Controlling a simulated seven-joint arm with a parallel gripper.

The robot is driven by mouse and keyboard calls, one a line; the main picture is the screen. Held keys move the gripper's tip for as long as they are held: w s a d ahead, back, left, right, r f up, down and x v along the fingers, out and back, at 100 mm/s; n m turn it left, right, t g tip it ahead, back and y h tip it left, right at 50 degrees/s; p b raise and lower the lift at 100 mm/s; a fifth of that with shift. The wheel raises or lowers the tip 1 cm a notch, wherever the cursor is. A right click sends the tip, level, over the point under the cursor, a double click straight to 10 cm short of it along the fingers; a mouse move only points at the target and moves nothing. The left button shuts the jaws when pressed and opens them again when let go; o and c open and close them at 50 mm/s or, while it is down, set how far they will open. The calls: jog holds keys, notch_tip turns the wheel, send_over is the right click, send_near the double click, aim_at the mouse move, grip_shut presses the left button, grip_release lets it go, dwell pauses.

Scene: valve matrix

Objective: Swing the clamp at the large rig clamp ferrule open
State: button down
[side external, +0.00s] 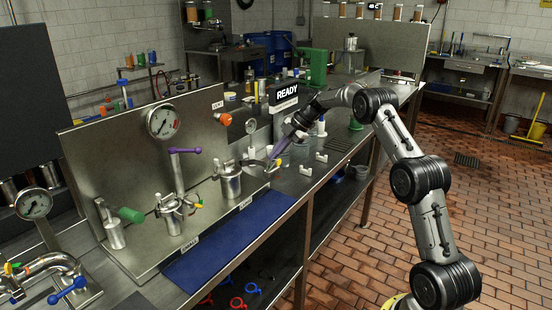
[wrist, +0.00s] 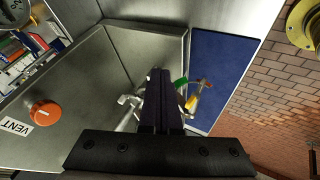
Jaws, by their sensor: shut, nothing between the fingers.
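The rig clamp (side external: 272,168) is a small metal clamp with yellow and green parts, beside a silver canister (side external: 229,184) at the right end of the steel panel. In the wrist view, its green and yellow parts (wrist: 191,103) show just right of my fingers, with metal pieces to their left. My gripper (side external: 273,157) points down and left at the clamp with its dark purple fingers together and empty. In the wrist view, my gripper (wrist: 160,72) covers much of the ferrule and clamp. I cannot tell whether the fingers touch the clamp.
An orange knob (wrist: 44,113) is on the panel beside a VENT label. A blue mat (side external: 225,245) lies clear in front. White blocks (side external: 305,170) sit right of the clamp.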

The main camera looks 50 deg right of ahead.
jog(key=shift+w+d, duration=0.45)
jog(key=shift+w, duration=0.3)
jog(key=shift+w+d, duration=0.45)
jog(key=shift+w, duration=0.3)
